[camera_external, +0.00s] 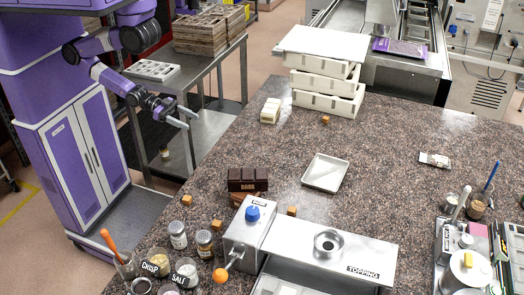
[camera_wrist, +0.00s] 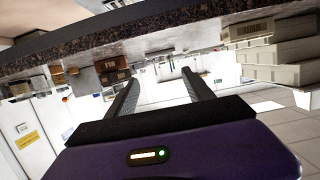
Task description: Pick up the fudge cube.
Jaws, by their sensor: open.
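Several small orange-brown cubes that look like fudge lie on the speckled counter (camera_external: 420,200). One cube (camera_external: 326,119) is by the white stacked trays, one (camera_external: 292,210) is beside the topping unit, one (camera_external: 187,199) is left of the dark chocolate block, and one (camera_external: 216,225) is near the jars. I cannot tell which one the task names. My gripper (camera_external: 190,120) is open and empty, left of the counter and apart from every cube. In the wrist view its two fingers (camera_wrist: 160,76) are spread with nothing between them.
The topping unit (camera_external: 330,258) and seasoning jars (camera_external: 178,235) fill the front. White stacked trays (camera_external: 325,88) stand at the back. A metal cart (camera_external: 190,75) is near my arm. The counter's right middle is mostly clear.

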